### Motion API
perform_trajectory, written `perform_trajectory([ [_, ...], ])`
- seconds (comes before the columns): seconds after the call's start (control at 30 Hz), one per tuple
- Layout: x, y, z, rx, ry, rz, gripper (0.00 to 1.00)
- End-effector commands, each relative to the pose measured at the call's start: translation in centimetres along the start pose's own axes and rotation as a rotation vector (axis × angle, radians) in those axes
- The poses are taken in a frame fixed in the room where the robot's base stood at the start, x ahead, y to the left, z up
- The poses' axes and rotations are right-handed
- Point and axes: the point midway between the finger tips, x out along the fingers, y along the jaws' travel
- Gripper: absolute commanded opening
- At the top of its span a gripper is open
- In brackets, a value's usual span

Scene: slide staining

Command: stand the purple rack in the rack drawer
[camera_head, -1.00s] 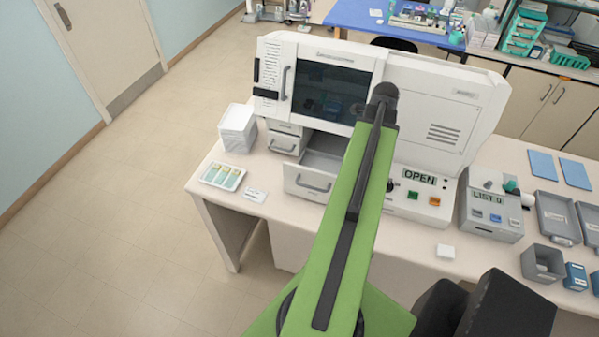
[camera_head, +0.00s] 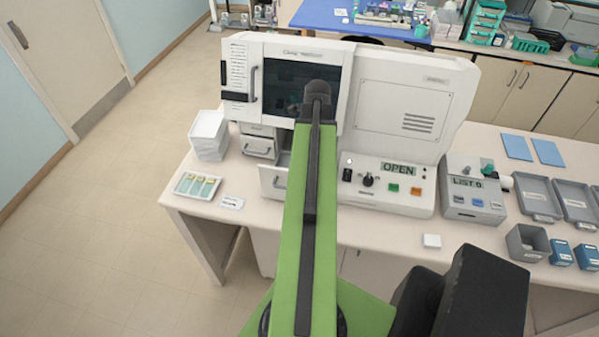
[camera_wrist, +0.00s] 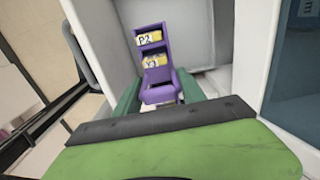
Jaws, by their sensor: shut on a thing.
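The purple rack (camera_wrist: 157,77) shows in the wrist view, with yellow-labelled slides in it, one marked P2. My gripper (camera_wrist: 157,93) is shut on the rack, its green fingers at either side of it. Light grey walls (camera_wrist: 165,22), seemingly of the rack drawer, lie beyond the rack. I cannot tell whether the rack touches the drawer's floor. In the head view the rack drawer (camera_head: 270,182) is pulled open on the white machine's lower left. My green arm covers much of it and hides the gripper and rack.
A smaller drawer (camera_head: 258,146) sits above and left of the rack drawer. The machine's panel (camera_head: 388,188) reads OPEN. A dark glass window (camera_wrist: 291,85) is close at right in the wrist view.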

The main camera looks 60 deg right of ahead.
Motion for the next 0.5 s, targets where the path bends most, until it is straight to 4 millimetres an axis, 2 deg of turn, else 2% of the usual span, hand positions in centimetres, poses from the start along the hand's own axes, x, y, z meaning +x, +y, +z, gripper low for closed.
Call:
perform_trajectory([
  [0.03, 1.6, 0.0, 1.3, -0.003, 0.0, 0.0, 0.0],
  [0.2, 3.2, 0.1, 4.4, -0.001, 0.0, 0.0, 0.0],
  [0.3, 3.3, 0.1, 5.2, 0.0, 0.0, 0.0, 0.0],
  [0.43, 3.3, 0.2, 5.3, 0.002, 0.0, 0.0, 0.0],
  [0.5, 3.9, 0.2, 5.2, 0.002, 0.0, 0.0, 0.0],
])
